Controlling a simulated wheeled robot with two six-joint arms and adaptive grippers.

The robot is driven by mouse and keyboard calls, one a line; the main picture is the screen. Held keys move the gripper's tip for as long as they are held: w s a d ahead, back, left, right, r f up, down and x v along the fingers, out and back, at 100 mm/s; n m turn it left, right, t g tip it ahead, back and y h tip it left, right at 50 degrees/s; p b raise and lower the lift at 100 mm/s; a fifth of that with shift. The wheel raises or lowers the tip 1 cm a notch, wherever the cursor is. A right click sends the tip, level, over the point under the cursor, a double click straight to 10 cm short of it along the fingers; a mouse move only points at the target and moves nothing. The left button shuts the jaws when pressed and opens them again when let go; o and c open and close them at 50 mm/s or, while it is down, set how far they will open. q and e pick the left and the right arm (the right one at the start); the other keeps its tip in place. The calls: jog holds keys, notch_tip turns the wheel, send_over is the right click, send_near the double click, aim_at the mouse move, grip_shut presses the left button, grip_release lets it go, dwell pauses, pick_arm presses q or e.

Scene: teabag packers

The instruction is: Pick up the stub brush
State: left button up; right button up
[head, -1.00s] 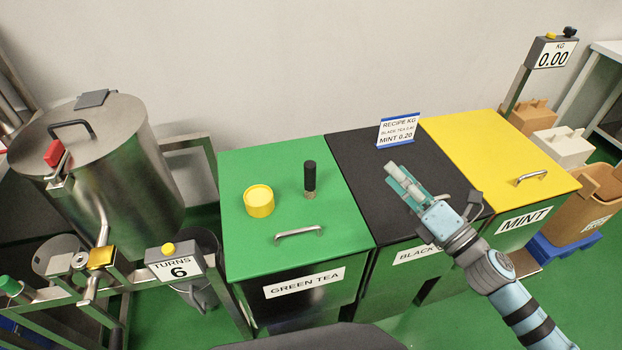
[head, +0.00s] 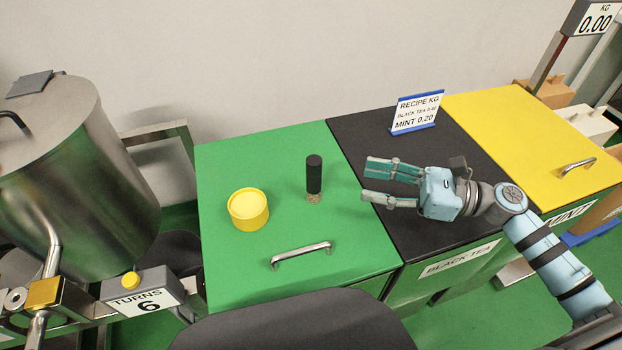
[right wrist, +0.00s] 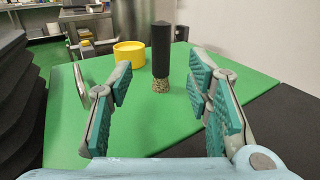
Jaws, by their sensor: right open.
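The stub brush (head: 314,177) stands upright on the green lid of the green tea bin, black handle up and tan bristles down. In the right wrist view the brush (right wrist: 161,58) stands ahead, between the two fingers in the picture but beyond their tips. My right gripper (head: 366,182) is open and empty, to the right of the brush and apart from it, over the black lid near its border with the green one. Its teal finger pads also show in the right wrist view (right wrist: 160,88). My left gripper is not in view.
A yellow round tub (head: 248,210) stands left of the brush on the green lid (head: 240,165). A metal handle (head: 301,254) rises at that lid's front. A recipe sign (head: 416,112) stands at the back of the black lid (head: 365,130). A steel drum (head: 85,180) is at the left.

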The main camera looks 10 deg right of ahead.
aim_at(314, 170)
jog(key=shift+w+a+f, duration=0.15)
jog(key=shift+a+f, duration=0.05)
jog(key=shift+f, duration=0.05)
jog(key=x, duration=1.1)
jog(key=shift+w+a+r+p, duration=0.15)
jog(key=shift+r+p, duration=0.2)
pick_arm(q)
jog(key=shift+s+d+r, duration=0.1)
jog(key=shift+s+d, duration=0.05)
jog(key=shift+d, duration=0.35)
pick_arm(e)
jog(key=c, duration=0.9)
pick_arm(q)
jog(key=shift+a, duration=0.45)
pick_arm(e)
grip_shut()
